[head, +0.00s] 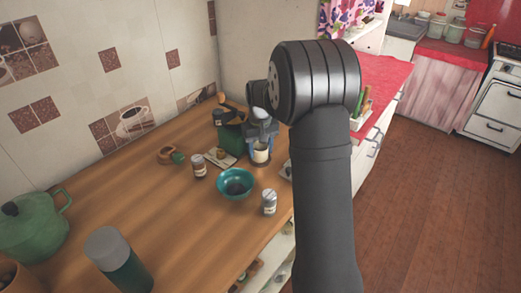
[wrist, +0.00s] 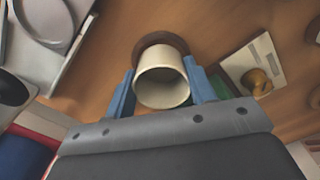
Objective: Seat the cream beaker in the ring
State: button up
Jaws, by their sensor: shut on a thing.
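The cream beaker (wrist: 162,88) is upright between the two blue fingers of my gripper (wrist: 161,90), its open mouth toward the wrist camera. My gripper is shut on it. In the head view the beaker (head: 260,156) shows below my gripper (head: 261,142) at the far part of the wooden counter. A brown ring (wrist: 158,38) shows just beyond and under the beaker in the wrist view, with its near part hidden by the beaker. I cannot tell whether the beaker's base is inside the ring or above it.
A small board (head: 221,158) with a brown item lies left of the beaker. A teal bowl (head: 235,184), a brown jar (head: 198,166) and a pale jar (head: 269,202) stand nearer. A green box (head: 229,141) is close behind my gripper.

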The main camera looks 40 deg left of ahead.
jog(key=shift+f, duration=0.25)
jog(key=shift+f, duration=0.2)
jog(key=o, duration=1)
jog(key=shift+r, duration=0.1)
notch_tip(320, 180, up, 12)
jog(key=shift+r, duration=0.1)
